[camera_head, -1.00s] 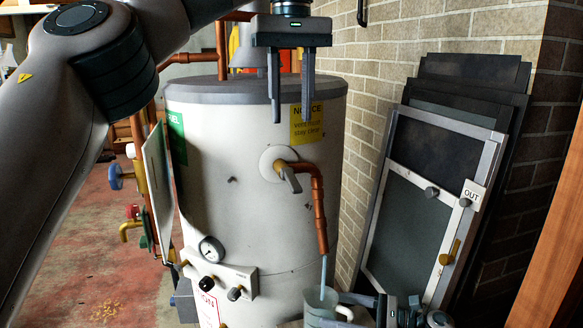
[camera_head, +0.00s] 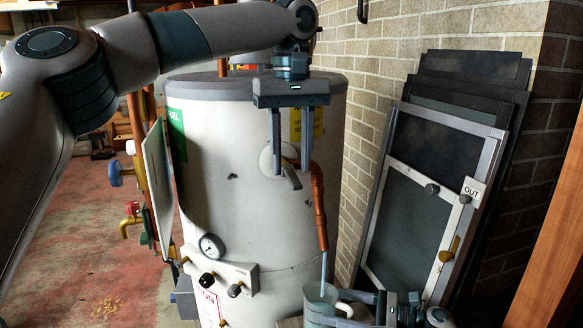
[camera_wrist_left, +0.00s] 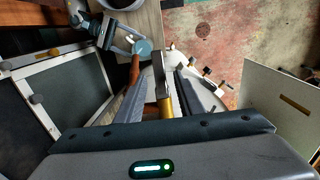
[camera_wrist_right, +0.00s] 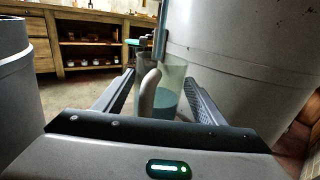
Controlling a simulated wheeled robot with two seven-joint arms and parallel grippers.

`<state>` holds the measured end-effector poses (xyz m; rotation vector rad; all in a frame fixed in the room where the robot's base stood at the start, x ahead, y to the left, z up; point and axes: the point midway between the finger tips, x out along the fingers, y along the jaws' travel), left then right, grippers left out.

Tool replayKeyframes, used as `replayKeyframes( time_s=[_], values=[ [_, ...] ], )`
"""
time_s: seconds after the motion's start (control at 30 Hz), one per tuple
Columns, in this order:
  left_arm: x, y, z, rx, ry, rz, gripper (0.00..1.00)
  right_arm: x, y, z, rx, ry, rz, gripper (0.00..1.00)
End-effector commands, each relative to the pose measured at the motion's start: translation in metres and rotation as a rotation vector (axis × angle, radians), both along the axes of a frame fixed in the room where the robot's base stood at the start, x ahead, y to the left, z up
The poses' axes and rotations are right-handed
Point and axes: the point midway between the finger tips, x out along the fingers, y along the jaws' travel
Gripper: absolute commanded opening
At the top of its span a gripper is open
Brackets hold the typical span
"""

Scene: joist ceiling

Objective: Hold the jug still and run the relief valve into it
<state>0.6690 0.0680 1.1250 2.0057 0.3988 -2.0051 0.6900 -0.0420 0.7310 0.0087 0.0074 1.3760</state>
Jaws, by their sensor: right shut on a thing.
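The relief valve's lever (camera_head: 292,178) sits at the top of a copper discharge pipe (camera_head: 319,205) on the tank. My left gripper (camera_head: 291,168) is open, its fingers pointing down either side of the lever; in the left wrist view the lever (camera_wrist_left: 160,76) lies between the fingers, apparently ungripped. A thin pale-blue stream (camera_head: 323,268) runs from the pipe into the jug (camera_head: 318,302). The clear jug shows blue water (camera_wrist_right: 166,101) partway up in the right wrist view. My right gripper (camera_head: 372,308) is shut on the jug, around its pale handle (camera_wrist_right: 148,92).
The grey tank (camera_head: 215,210) carries a gauge (camera_head: 211,246) and control knobs. Framed panels (camera_head: 415,200) lean on the brick wall at right. A hinged board (camera_head: 160,185) and a red-handled tap (camera_head: 132,210) stand left of the tank. The floor at far left is open.

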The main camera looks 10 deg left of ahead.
Motion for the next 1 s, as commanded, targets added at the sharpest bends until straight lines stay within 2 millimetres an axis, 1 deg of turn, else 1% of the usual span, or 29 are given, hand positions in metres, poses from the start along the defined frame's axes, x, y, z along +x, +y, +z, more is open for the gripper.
replayKeyframes(
  time_s=[0.1, 0.2, 0.5, 0.53, 0.57, 0.6, 0.67, 1.0],
  values=[
    [0.000, 0.001, -0.010, 0.001, 0.000, 0.000, 0.34, 0.000, 0.000, 0.001, 0.001, -0.001, -0.001, 0.35],
    [0.000, 0.001, -0.014, 0.001, 0.000, 0.000, 0.34, 0.000, 0.000, 0.001, 0.001, -0.001, -0.001, 0.35],
    [0.000, 0.000, -0.016, 0.000, 0.000, 0.000, 0.34, 0.000, 0.000, 0.001, 0.001, -0.001, -0.001, 0.35],
    [0.000, 0.000, -0.016, 0.000, 0.000, 0.000, 0.32, 0.000, 0.000, 0.001, 0.001, -0.001, -0.001, 0.35],
    [0.000, 0.000, -0.016, 0.000, 0.000, 0.000, 0.25, 0.000, 0.000, 0.001, 0.001, -0.001, -0.001, 0.35],
    [0.000, 0.000, -0.016, 0.000, 0.000, 0.000, 0.15, 0.000, 0.000, 0.001, 0.001, -0.001, -0.001, 0.35],
    [0.000, 0.000, -0.016, 0.000, 0.000, 0.000, 0.01, 0.000, 0.000, 0.001, 0.001, -0.001, -0.001, 0.35],
    [-0.001, 0.000, -0.016, 0.006, -0.008, 0.000, 0.00, 0.000, 0.000, 0.001, 0.001, -0.001, -0.001, 0.35]
  ],
)
